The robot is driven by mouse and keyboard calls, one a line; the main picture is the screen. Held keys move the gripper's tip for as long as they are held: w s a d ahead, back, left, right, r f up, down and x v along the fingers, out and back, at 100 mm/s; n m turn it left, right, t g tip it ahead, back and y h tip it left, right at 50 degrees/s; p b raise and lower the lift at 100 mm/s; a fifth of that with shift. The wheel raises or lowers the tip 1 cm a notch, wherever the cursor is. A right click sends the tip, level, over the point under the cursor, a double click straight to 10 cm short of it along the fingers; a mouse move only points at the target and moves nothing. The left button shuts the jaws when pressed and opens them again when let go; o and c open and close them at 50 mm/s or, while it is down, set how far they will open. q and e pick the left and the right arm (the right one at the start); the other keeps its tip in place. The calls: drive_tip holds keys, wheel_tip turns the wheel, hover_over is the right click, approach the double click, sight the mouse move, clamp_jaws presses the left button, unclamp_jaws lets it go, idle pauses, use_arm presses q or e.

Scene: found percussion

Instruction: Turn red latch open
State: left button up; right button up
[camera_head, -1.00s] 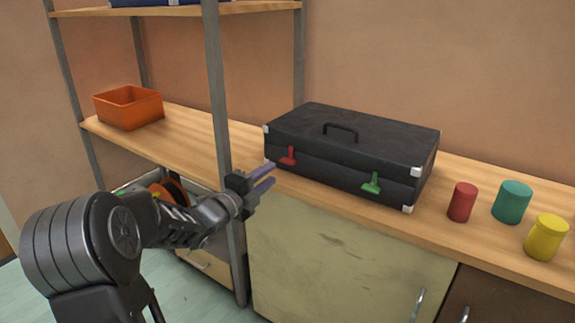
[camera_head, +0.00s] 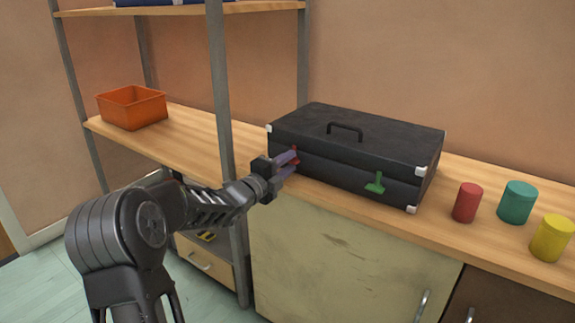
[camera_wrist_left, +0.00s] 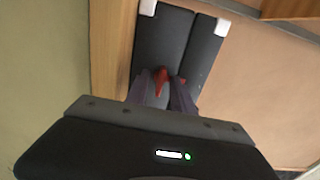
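The black suitcase (camera_head: 350,150) lies closed on the wooden counter. Its red latch (camera_head: 296,154) is on the front face, left side, mostly hidden behind my fingers. My left gripper (camera_head: 293,163) is at the latch, its two purple fingers apart. In the left wrist view, the red latch (camera_wrist_left: 161,78) shows between the fingers (camera_wrist_left: 161,92); whether they touch it I cannot tell. The green latch (camera_head: 375,183) is on the front face further right, hanging down. My right gripper is out of view.
A grey shelf post (camera_head: 222,120) stands just left of my gripper. An orange bin (camera_head: 132,107) sits on the shelf at left. Red (camera_head: 467,203), teal (camera_head: 517,202) and yellow (camera_head: 551,238) cylinders stand on the counter right of the suitcase.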

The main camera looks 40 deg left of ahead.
use_arm(q)
clamp_jaws()
idle(0.6)
